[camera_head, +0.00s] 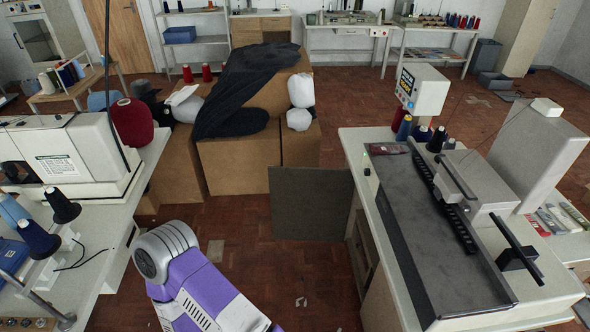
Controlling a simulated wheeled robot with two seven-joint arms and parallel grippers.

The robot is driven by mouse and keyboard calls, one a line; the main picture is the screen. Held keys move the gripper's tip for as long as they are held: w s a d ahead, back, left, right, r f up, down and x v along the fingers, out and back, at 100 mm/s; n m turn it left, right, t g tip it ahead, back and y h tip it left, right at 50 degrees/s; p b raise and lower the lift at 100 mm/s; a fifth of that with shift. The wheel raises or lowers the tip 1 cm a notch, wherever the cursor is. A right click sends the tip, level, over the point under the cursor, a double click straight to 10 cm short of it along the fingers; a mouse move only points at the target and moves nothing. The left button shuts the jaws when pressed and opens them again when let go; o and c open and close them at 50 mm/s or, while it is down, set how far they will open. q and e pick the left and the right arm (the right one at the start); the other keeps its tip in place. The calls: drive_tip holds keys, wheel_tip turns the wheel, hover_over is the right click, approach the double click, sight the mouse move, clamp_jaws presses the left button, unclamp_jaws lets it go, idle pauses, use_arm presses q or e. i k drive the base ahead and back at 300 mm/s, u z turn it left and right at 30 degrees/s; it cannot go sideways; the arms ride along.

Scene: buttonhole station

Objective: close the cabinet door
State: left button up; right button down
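The cabinet door (311,204) is a flat dark grey panel. It stands open, sticking out to the left from the cabinet (378,304) under the right-hand machine table. Its right edge is close to the cabinet's far corner. Part of the cabinet's opening (363,245) shows below the tabletop, dark inside. A purple and white link of my arm rises at the bottom, left of centre, well short of the door. Neither gripper is in view.
The right table (350,149) carries a long grey machine (428,238) and thread spools. The left table (99,250) carries a white sewing machine (78,155) and dark spools. Cardboard boxes (236,167) with dark cloth stand behind the door.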

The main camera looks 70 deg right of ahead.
sight(307, 204)
drive_tip(key=z, duration=2.6)
drive_tip(key=i, duration=2.9)
drive_tip(key=u, duration=1.45)
